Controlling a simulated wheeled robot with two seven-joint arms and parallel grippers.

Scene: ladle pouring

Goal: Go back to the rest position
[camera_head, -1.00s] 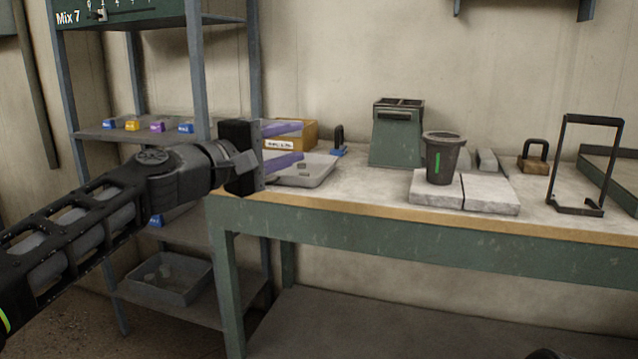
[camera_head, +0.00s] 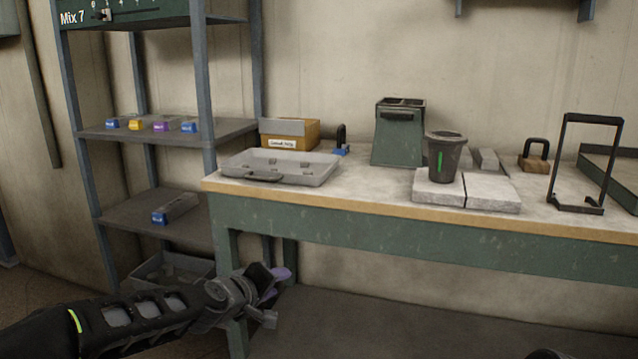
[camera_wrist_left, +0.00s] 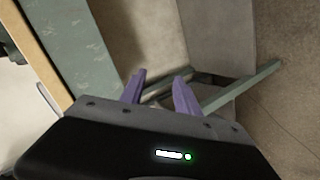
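My left gripper (camera_head: 277,283) is low in the head view, in front of the workbench's left leg and below the tabletop. In the left wrist view its two purple fingers (camera_wrist_left: 158,92) stand apart with nothing between them. The workbench (camera_head: 400,240) has a green front and a wooden edge; its edge also shows at the upper left of the left wrist view (camera_wrist_left: 40,55). My right gripper is not in view.
On the bench are a grey tray (camera_head: 325,180), a cardboard box (camera_head: 300,138), a green container (camera_head: 398,140) and a dark cup (camera_head: 441,165) on pale slabs (camera_head: 490,195). A black frame (camera_head: 556,165) stands at the right. A shelf rack (camera_head: 205,90) stands left.

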